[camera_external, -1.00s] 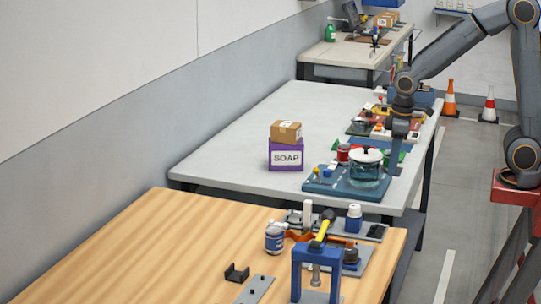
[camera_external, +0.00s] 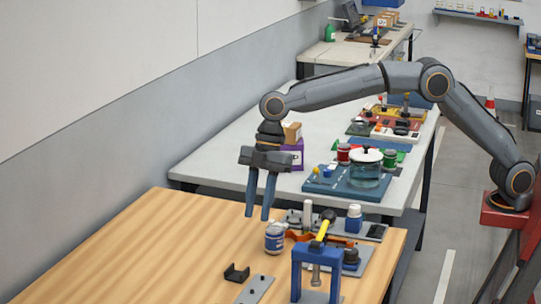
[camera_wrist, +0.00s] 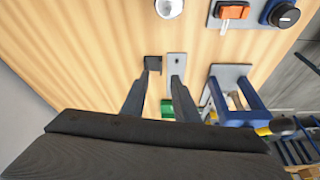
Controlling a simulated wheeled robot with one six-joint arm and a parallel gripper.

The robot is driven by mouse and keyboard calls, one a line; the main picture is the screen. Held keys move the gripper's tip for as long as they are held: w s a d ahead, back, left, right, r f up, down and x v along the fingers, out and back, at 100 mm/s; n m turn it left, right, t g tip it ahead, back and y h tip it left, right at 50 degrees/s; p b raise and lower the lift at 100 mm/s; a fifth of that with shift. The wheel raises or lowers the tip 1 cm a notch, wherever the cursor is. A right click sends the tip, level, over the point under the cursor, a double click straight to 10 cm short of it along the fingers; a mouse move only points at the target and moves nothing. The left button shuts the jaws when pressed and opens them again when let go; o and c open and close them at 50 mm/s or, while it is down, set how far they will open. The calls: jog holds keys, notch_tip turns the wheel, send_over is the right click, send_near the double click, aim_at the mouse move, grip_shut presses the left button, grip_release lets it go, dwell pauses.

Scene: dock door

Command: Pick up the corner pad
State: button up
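A small black angled piece, which I take to be the corner pad (camera_external: 236,272), lies on the wooden table near its front edge. It also shows in the wrist view (camera_wrist: 153,62), just beyond the left fingertip. My gripper (camera_external: 258,214) hangs above the wooden table with its fingers pointing down. It is open and empty, and it is apart from the black piece. In the wrist view my gripper (camera_wrist: 160,77) has its two fingers spread, with bare wood between the tips.
A grey plate (camera_external: 256,288) lies just right of the black piece. A blue frame (camera_external: 297,262) with a yellow-handled tool stands further right. The left part of the wooden table (camera_external: 140,235) is clear.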

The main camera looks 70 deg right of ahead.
jog(key=a+n, duration=0.2)
jog(key=a, duration=0.2)
send_near(245, 271)
jog(key=shift+p+x, duration=0.7)
jog(key=shift+x, duration=3.3)
jog(key=shift+w, duration=0.1)
jog(key=shift+f, duration=0.1)
jog(key=shift+c, duration=0.2)
grip_shut()
